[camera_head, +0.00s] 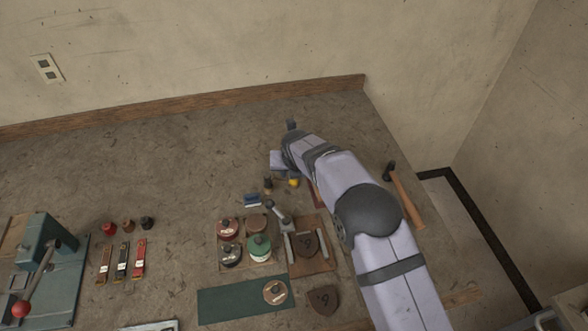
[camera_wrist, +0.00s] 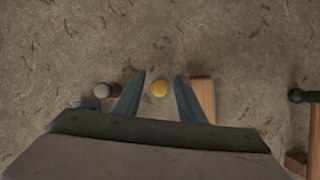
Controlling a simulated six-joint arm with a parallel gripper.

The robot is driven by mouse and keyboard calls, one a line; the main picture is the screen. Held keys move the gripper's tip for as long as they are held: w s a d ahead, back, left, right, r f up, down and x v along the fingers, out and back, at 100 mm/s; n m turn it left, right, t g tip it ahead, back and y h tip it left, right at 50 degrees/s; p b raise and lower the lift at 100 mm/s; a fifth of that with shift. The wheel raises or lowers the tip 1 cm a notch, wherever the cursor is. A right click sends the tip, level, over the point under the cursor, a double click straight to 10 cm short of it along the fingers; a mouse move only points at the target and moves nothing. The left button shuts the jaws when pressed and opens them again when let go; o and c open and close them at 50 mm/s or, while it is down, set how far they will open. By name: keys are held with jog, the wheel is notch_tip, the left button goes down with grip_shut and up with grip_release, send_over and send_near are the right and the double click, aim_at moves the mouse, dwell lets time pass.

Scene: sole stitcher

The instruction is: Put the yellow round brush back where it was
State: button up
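The yellow round brush (camera_wrist: 160,88) shows in the wrist view between my gripper's fingers, with a gap on each side. My gripper (camera_wrist: 160,76) is open, and its fingers do not appear to touch the brush. In the head view the yellow brush (camera_head: 294,182) is a small yellow spot beside my arm, and my gripper's fingers cannot be made out there. A grey-topped round piece (camera_wrist: 104,90) stands left of the left finger; a dark round piece (camera_head: 268,183) shows left of the yellow brush in the head view. The brush's lower part is hard to see.
A wooden block (camera_wrist: 202,92) lies close to the right finger. A hammer (camera_head: 405,196) lies right of my arm. A blue brush (camera_head: 253,200) and a tray of round tins (camera_head: 243,267) are left of my arm. The bench behind, toward the wall, is mostly clear.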

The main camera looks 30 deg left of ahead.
jog(key=b+v, duration=0.3)
jog(key=v, duration=0.9)
jog(key=shift+r, duration=0.15)
jog(key=d+f+m+g+h, duration=0.1)
jog(key=d+m+h, duration=0.2)
jog(key=d+m, duration=2.15)
jog(key=s+d+f+m+g, duration=0.1)
jog(key=s+d+f+m, duration=0.1)
jog(key=s+d+m, duration=0.6)
jog(key=s+d+f+m+g, duration=0.2)
jog(key=s+d+m, duration=0.7)
jog(key=d, duration=0.6)
jog(key=shift+f+m, duration=0.3)
jog(key=shift+m, duration=0.35)
